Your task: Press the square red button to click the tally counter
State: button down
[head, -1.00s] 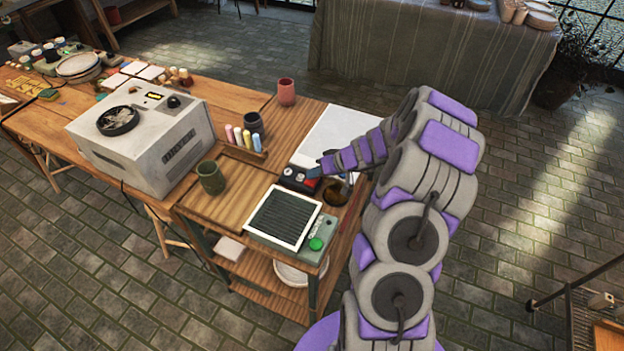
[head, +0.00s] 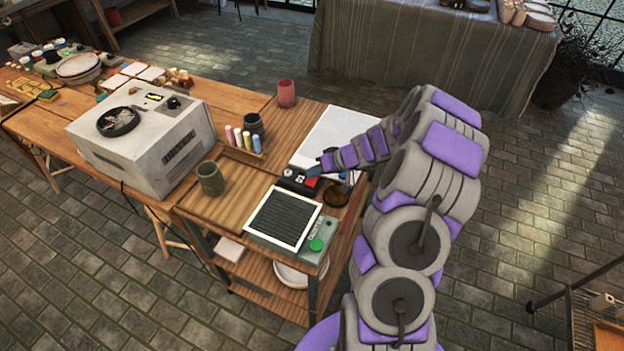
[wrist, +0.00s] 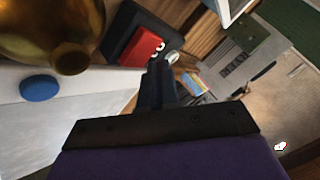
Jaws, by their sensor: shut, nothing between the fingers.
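The tally counter (head: 296,179) is a small dark box with white number dials, on the bench's right part behind the framed dark panel. Its red button (head: 311,183) is on its right side. In the wrist view the red button (wrist: 145,52) shows beside the white digits on the black body (wrist: 117,33). My gripper (head: 313,171) is shut and empty, reaching in from the right with its tip close over the button. In the wrist view the shut fingers (wrist: 158,72) end right by the button's edge. I cannot tell whether they touch it.
A framed dark panel (head: 285,217) with a green button (head: 316,245) stands in front. A brassy round object (wrist: 45,30) is close beside the gripper. A green cup (head: 210,178), colored bottles (head: 246,141) and a grey machine (head: 150,150) stand to the left.

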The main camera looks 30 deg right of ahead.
aim_at(315, 180)
jog(key=shift+r, duration=0.15)
jog(key=shift+r+p, duration=0.9)
jog(key=shift+r, duration=1.6)
